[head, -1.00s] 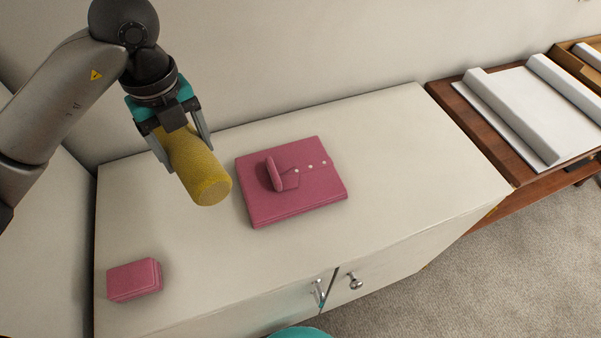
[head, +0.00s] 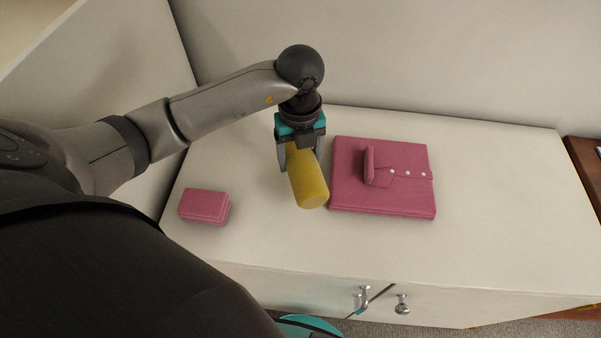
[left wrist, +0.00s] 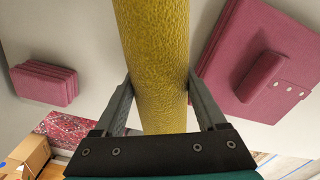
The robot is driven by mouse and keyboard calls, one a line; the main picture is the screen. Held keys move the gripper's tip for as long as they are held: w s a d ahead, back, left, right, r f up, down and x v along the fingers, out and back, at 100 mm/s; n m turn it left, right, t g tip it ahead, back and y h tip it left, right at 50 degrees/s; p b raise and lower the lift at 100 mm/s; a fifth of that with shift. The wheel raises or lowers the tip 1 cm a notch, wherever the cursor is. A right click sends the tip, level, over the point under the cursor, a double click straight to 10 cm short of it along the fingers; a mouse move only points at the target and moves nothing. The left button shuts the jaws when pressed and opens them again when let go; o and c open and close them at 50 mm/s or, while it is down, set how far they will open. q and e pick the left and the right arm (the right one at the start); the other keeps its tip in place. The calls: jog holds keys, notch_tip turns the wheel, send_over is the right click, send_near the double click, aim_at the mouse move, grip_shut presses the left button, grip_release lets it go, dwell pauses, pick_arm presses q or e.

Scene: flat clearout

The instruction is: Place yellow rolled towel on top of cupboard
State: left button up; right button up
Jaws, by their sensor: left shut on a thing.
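The yellow rolled towel (head: 308,179) is gripped in my left gripper (head: 302,158), over the pale top of the cupboard (head: 280,235). In the left wrist view the towel (left wrist: 158,60) runs between the two fingers (left wrist: 160,95), which press on its sides. In the head view the towel is tilted, with its round end toward the cupboard's front. I cannot tell whether it touches the top.
A folded pink shirt (head: 400,200) lies right of the towel, close to it. A small pink folded stack (head: 204,206) lies to the left. The cupboard top is clear at the front and right. A wall stands behind, and a brown wooden piece (head: 585,170) is at the right edge.

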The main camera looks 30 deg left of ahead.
pick_arm(q)
jog(key=shift+f+b, duration=0.5)
jog(key=shift+f, duration=2.25)
jog(key=shift+f, duration=0.15)
jog(key=o, duration=1.5)
jog(key=shift+c, duration=0.2)
notch_tip(320, 180, up, 12)
jog(key=shift+r+p, duration=0.2)
jog(key=shift+p, duration=0.95)
